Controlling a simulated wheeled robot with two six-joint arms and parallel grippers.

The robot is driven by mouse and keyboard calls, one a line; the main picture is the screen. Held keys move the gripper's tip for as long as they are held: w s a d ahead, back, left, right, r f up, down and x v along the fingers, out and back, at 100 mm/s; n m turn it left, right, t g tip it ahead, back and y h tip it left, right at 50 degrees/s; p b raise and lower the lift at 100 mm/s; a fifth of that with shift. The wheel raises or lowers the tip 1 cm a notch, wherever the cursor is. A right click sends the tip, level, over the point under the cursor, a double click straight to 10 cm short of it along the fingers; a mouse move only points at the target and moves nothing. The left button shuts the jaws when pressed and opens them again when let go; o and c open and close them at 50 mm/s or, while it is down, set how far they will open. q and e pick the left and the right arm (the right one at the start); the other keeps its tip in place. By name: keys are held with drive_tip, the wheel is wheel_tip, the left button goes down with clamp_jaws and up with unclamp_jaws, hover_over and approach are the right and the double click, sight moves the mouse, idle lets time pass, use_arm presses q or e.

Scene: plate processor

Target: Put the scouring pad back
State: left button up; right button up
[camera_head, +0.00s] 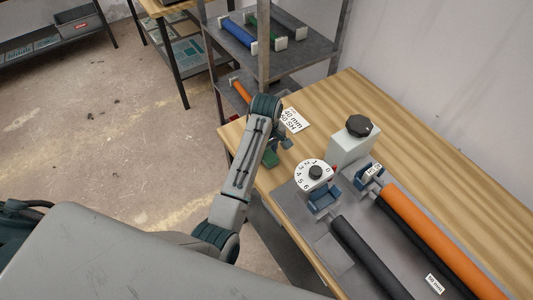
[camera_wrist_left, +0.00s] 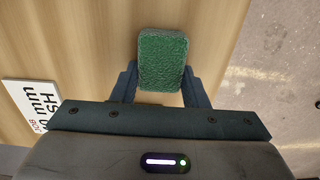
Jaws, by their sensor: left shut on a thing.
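The scouring pad (camera_wrist_left: 162,60) is a small green, rough-faced block with a grey edge. My left gripper (camera_wrist_left: 161,82) is shut on it, one dark finger on each side. In the head view the left gripper (camera_head: 279,146) is over the left end of the wooden table, partly hidden by my own arm. A bit of the green pad (camera_head: 270,158) shows beside the arm there. I cannot tell whether the pad touches the table top. My right gripper is not in view.
A white card reading 40 mm (camera_head: 294,119) lies near the gripper. A plate machine with a numbered dial (camera_head: 316,172), a black knob (camera_head: 359,126), a black roller (camera_head: 368,258) and an orange roller (camera_head: 437,240) is on the wooden table (camera_head: 418,152). A shelf (camera_head: 290,59) with rollers stands behind.

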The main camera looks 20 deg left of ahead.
use_arm(q)
drive_tip(key=shift+s+r, duration=0.1)
drive_tip(key=shift+r, duration=0.05)
drive_tip(key=o, duration=0.8)
drive_tip(key=shift+o, duration=0.7)
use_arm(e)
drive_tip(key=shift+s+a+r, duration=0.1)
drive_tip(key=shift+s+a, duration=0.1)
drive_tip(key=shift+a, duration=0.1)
use_arm(q)
drive_tip(key=shift+r, duration=0.1)
wheel_tip(320, 180, up, 3)
drive_tip(key=shift+f+b, duration=0.1)
drive_tip(key=shift+b, duration=0.2)
wheel_tip(320, 180, up, 9)
drive_tip(key=p, duration=0.7)
drive_tip(key=shift+p, duration=0.4)
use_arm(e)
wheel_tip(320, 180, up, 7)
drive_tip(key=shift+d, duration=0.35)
